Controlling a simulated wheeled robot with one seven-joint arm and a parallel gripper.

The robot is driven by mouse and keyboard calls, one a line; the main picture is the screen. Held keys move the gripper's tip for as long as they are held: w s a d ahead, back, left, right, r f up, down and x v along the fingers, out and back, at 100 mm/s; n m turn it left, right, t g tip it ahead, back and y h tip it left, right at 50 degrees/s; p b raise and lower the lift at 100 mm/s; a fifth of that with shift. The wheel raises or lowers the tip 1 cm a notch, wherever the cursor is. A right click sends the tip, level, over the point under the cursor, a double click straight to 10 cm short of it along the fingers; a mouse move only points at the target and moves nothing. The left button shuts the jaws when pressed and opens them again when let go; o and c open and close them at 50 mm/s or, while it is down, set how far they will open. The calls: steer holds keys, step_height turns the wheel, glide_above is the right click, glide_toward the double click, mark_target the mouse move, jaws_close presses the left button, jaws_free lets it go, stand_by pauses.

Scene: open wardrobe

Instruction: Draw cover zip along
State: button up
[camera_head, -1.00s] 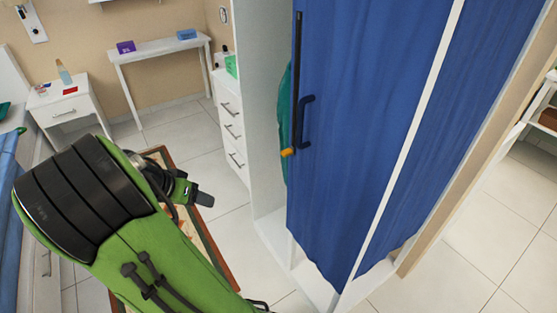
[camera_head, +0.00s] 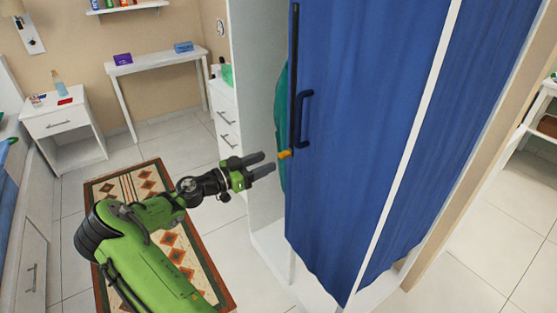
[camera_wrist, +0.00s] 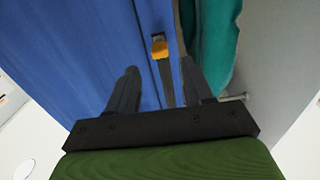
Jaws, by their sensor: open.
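The blue fabric cover (camera_head: 365,130) hangs over the front of the wardrobe. A dark zip strip (camera_head: 296,75) runs down its left edge, with an orange zip pull (camera_head: 285,154) at its lower end. A dark handle (camera_head: 304,118) sits just right of the strip. My gripper (camera_head: 265,163) is open and empty, a little left of the pull, with its fingers pointing at it. In the wrist view the orange pull (camera_wrist: 159,47) shows beyond the fingertips and between them, apart from both. The blue cover (camera_wrist: 75,50) fills the left there.
A teal garment (camera_head: 281,125) hangs inside the wardrobe behind the cover's edge; it is close by the fingers in the wrist view (camera_wrist: 212,40). White drawers (camera_head: 226,125) stand behind my gripper. A patterned rug (camera_head: 150,190) lies on the floor.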

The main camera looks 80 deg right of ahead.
mark_target(279, 157)
steer(key=x, duration=0.6)
steer(key=shift+b, duration=0.35)
jaws_close()
